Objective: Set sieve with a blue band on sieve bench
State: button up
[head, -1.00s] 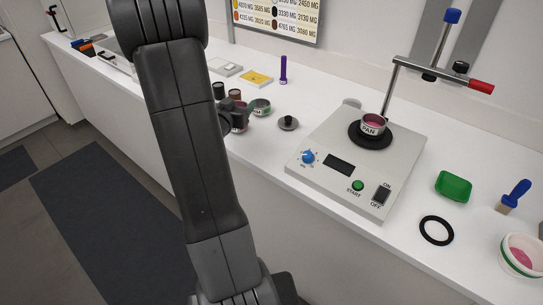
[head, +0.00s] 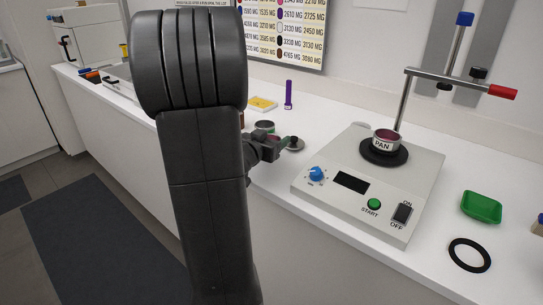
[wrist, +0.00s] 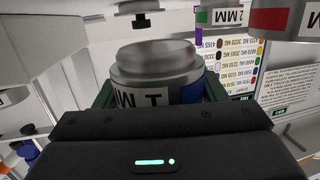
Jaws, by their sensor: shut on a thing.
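The sieve with a blue band (wrist: 155,65) is a round metal cup with a white label; its blue patch shows at the right in the wrist view. It sits between the two dark fingers of my gripper (wrist: 160,92), which is shut on it. In the head view my gripper (head: 268,149) is above the front of the counter, left of the grey sieve bench (head: 325,207); the held sieve is mostly hidden there. A sieve labelled PAN (head: 383,142) stands on the bench's black round plate (head: 384,157).
A post with a red-ended clamp arm (head: 500,92) rises behind the bench. A green tray (head: 481,208) and black ring (head: 469,255) lie right.

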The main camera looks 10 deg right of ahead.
jog(key=shift+f+b, duration=0.55)
jog(key=shift+f, duration=1.3)
jog(key=shift+f, duration=0.2)
jog(key=o, duration=1)
jog(key=shift+r, duration=0.1)
jog(key=shift+r, duration=0.2)
jog(key=v, duration=0.6)
jog(key=p+v, duration=0.1)
jog(key=v, duration=0.5)
jog(key=shift+s+f, duration=0.1)
jog(key=shift+f, duration=0.1)
